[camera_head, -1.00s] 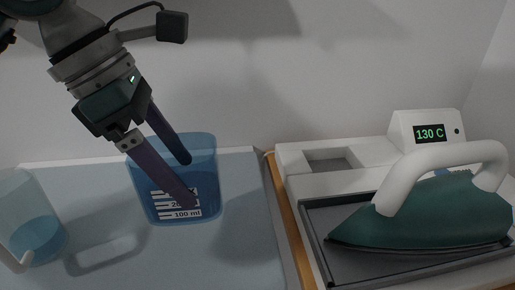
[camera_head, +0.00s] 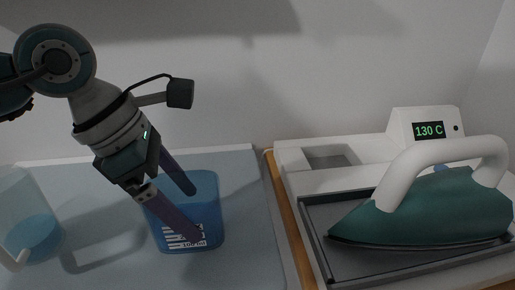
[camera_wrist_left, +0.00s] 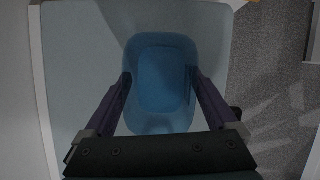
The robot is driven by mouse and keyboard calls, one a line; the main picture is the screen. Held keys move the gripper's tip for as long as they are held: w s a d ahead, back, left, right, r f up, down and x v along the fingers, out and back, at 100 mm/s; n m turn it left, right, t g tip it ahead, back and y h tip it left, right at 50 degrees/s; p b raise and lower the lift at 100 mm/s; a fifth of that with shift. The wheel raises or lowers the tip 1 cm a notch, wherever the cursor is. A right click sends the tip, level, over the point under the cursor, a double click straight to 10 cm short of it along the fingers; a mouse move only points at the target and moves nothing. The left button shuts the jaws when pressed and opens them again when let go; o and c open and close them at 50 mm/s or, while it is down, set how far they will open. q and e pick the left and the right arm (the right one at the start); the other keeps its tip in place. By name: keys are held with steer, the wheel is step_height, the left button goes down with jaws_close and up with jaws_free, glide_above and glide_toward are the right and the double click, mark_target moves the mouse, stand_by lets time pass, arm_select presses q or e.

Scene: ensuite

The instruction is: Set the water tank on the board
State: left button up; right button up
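The water tank (camera_head: 209,215) is a clear blue, open-topped container with white volume marks on its front. It is upright over the grey-blue board (camera_head: 233,185); I cannot tell whether its base touches the board. My left gripper (camera_head: 195,215) reaches down from the upper left, with its two purple fingers on opposite walls of the tank, shut on it. In the left wrist view the tank (camera_wrist_left: 160,80) sits between both fingers, above the board (camera_wrist_left: 75,70). My right gripper is not in view.
A clear jug (camera_head: 30,215) with blue liquid stands on the left of the board. To the right is a white iron station (camera_head: 370,152) with a "130 C" display. A green iron (camera_head: 430,212) with a white handle rests on its grey tray (camera_head: 320,225).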

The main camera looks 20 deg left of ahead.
arm_select(q)
steer(key=shift+o, duration=0.4)
steer(key=shift+r, duration=0.2)
steer(key=shift+a+r, duration=0.1)
steer(key=shift+r, duration=0.2)
steer(key=v, duration=1.1)
steer(key=shift+s+a+r, duration=0.1)
steer(key=shift+r, duration=0.05)
